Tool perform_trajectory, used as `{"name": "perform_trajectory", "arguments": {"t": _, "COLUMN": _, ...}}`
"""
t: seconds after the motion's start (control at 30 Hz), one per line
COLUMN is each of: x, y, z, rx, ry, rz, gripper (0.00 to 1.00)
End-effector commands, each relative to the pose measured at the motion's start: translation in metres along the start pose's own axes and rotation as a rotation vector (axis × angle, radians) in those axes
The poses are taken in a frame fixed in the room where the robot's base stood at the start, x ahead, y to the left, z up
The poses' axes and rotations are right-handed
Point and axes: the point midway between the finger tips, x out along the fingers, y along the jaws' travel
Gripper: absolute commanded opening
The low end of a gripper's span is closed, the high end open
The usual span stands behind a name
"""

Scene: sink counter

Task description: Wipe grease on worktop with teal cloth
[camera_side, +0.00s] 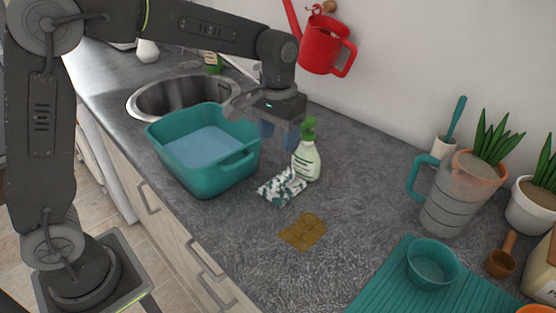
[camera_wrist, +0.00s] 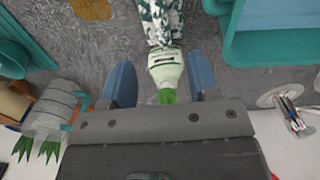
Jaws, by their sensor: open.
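A teal-and-white patterned cloth (camera_side: 282,187) lies bunched on the grey worktop, just in front of a spray bottle. It also shows at the top of the wrist view (camera_wrist: 160,18). A brown grease patch (camera_side: 303,231) is on the worktop, nearer the front than the cloth; part of it shows at the wrist view's top edge (camera_wrist: 92,8). My gripper (camera_side: 278,134) is above the worktop, behind the cloth and close to the bottle. In the wrist view its blue fingers (camera_wrist: 161,78) are apart, with the bottle seen between them and no cloth held.
The spray bottle (camera_side: 307,161) with a green top stands beside the cloth. A teal basin (camera_side: 213,182) is left, before the sink (camera_side: 150,108). A jug (camera_side: 447,205), a teal bowl (camera_side: 432,279) and a ribbed mat (camera_side: 385,288) are right. Worktop around the grease is clear.

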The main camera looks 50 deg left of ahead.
Motion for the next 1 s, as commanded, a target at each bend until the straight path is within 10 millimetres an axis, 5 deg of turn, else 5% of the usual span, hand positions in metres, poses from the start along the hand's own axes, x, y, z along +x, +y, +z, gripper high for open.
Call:
{"name": "perform_trajectory", "arguments": {"t": 0.6, "x": 0.108, "y": -0.001, "z": 0.001, "rx": 0.0, "ry": -0.002, "rz": 0.0, "gripper": 0.55}}
{"name": "perform_trajectory", "arguments": {"t": 1.0, "x": 0.123, "y": -0.001, "z": 0.001, "rx": 0.0, "ry": 0.001, "rz": 0.0, "gripper": 0.55}}
